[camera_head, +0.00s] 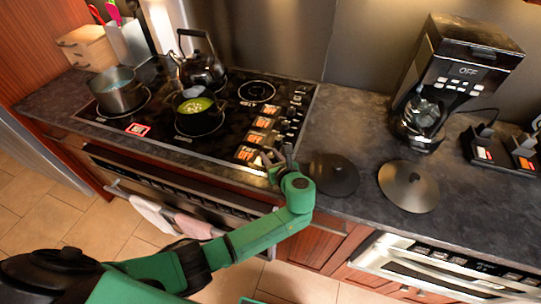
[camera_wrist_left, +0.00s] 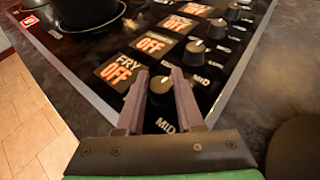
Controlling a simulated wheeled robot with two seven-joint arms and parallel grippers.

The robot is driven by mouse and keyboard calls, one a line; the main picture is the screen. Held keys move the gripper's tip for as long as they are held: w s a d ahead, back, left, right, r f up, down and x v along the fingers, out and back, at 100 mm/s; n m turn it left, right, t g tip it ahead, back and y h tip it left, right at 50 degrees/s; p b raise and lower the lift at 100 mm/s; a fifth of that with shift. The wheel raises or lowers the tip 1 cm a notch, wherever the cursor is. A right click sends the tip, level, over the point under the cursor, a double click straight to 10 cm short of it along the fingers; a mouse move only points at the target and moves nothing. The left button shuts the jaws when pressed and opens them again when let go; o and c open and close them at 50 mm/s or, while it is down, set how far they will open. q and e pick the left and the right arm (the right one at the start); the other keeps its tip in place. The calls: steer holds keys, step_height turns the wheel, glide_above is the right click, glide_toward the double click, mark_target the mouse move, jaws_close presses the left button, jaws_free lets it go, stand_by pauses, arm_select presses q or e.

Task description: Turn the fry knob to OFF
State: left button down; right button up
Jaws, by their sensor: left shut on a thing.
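The fry knob (camera_wrist_left: 161,90) is a dark round knob near the front edge of the cooktop (camera_head: 160,118). My left gripper (camera_wrist_left: 159,76) has one finger on each side of this knob and is shut on it. In the head view the left gripper (camera_head: 272,161) hides the knob. The fry display (camera_wrist_left: 118,70) beside the knob reads "FRY OFF" in orange letters. A "MID" label shows just below the knob, between the fingers. My right gripper is not in view.
Several more knobs (camera_wrist_left: 195,50) and "OFF" displays (camera_wrist_left: 153,44) run back along the cooktop. A pot with green contents (camera_head: 200,119), a steel pot (camera_head: 119,93) and a kettle (camera_head: 201,68) stand on it. Two lids (camera_head: 333,175) lie on the counter to the right.

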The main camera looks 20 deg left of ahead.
arm_select(q)
steer(key=shift+r+n+g+y, duration=0.1)
steer(key=shift+n+g+y, duration=0.2)
steer(key=shift+n+y, duration=0.2)
steer(key=c, duration=0.5)
jaws_free()
steer(key=shift+c, duration=0.2)
steer(key=b+v, duration=0.2)
steer(key=v, duration=1.2)
steer(key=shift+s+d+r, duration=0.1)
steer(key=shift+d+r, duration=0.05)
